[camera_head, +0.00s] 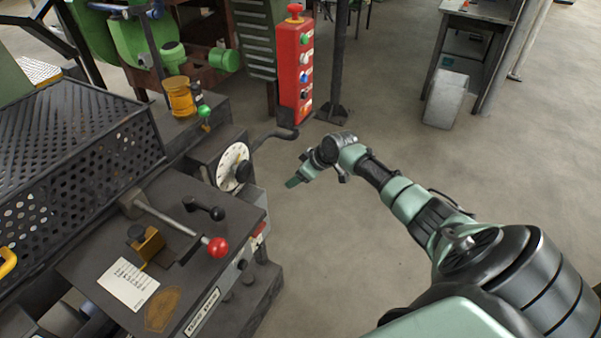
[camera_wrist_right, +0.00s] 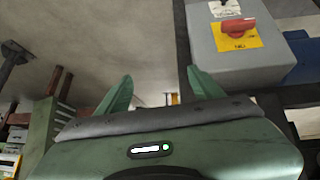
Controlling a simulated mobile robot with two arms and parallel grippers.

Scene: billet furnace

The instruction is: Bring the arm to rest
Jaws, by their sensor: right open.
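My right arm comes in from the right in the head view and reaches over the bare floor. Its green gripper (camera_head: 293,182) hangs in the air to the right of the machine bench, apart from the white dial (camera_head: 233,167) and the crank handle (camera_head: 275,137). In the right wrist view the two green fingers (camera_wrist_right: 160,88) stand wide apart with nothing between them. My left gripper is in neither view.
The machine bench (camera_head: 88,262) has a red-knobbed lever (camera_head: 217,247) and a perforated guard (camera_head: 80,135). A red button post (camera_head: 294,75) stands beyond my gripper. The wrist view shows a grey switch box (camera_wrist_right: 235,62). Open floor (camera_head: 335,260) lies between bench and arm.

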